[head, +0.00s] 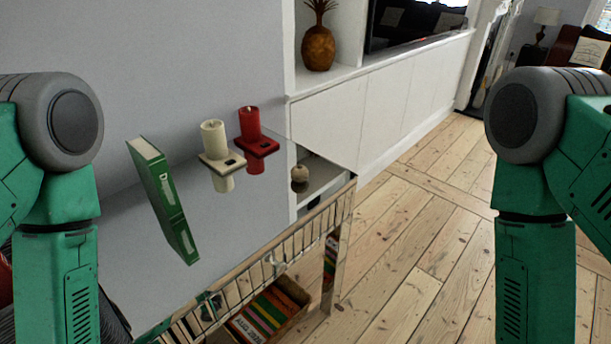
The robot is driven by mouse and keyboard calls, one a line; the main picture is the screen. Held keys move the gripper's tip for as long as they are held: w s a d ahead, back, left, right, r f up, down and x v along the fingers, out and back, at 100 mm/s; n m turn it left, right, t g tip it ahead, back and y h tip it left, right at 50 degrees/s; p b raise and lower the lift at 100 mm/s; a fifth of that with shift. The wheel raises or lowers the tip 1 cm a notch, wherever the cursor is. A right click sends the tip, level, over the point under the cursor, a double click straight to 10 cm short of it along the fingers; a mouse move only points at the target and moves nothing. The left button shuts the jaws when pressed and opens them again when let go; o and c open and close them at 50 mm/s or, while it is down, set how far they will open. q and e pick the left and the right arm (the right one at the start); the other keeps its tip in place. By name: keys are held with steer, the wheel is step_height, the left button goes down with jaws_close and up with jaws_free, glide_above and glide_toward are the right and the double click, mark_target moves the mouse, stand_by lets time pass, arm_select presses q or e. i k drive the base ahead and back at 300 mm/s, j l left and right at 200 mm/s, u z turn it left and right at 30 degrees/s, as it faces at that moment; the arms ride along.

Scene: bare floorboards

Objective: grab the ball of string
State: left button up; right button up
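A small beige-brown ball (300,173), which looks like the ball of string, rests near the far right end of a mirror-topped console table (225,255). Its reflection shows just below it. It stands apart from the candles to its left. Green links of my two arms show at the left and right edges of the head view, but both grippers are out of the picture. Nothing covers the ball.
On the table stand a green book (147,150), a cream candle (212,138) and a red candle (249,122) in holders, with reflections. A crate of books (292,296) sits below. White cabinets (385,110) line the wall. Floorboards (420,250) at right are clear.

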mark_target(299, 173)
steer(key=i+l+u, duration=0.1)
steer(key=l, duration=0.2)
steer(key=i+l+u, duration=0.15)
steer(key=l, duration=0.2)
steer(key=i+l+u, duration=0.1)
steer(key=l, duration=0.25)
steer(key=i+l+u, duration=0.1)
steer(key=l, duration=0.25)
steer(key=i, duration=0.1)
